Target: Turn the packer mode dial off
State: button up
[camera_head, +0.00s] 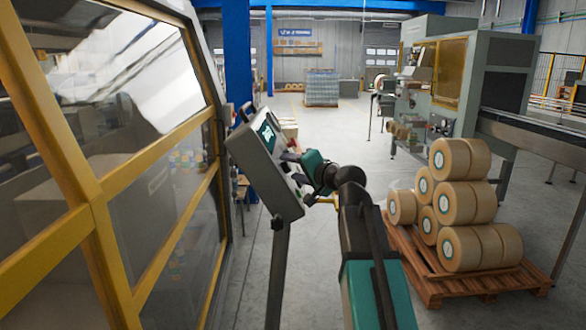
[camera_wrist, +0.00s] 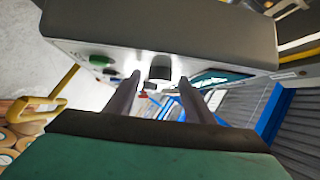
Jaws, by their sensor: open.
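The grey control panel (camera_head: 263,165) stands tilted on a post in the head view, with a lit screen (camera_head: 268,133) near its top. In the wrist view the panel (camera_wrist: 165,25) fills the top. A black dial (camera_wrist: 160,67), which I take for the mode dial, shows between my two fingers, with a green button (camera_wrist: 101,60) to its left and the screen (camera_wrist: 215,77) to its right. My gripper (camera_wrist: 159,79) is open, its fingertips either side of the dial. Contact and the dial's setting cannot be told. In the head view my gripper (camera_head: 294,174) is at the panel's face.
A yellow-framed glazed machine enclosure (camera_head: 100,220) stands close on the left. A wooden pallet (camera_head: 430,285) stacked with large tape-like rolls (camera_head: 465,205) is at the right, by a conveyor (camera_head: 540,140). A yellow bar (camera_wrist: 62,95) shows left in the wrist view.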

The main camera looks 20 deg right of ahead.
jog(key=c, duration=1.1)
jog(key=shift+o, duration=0.2)
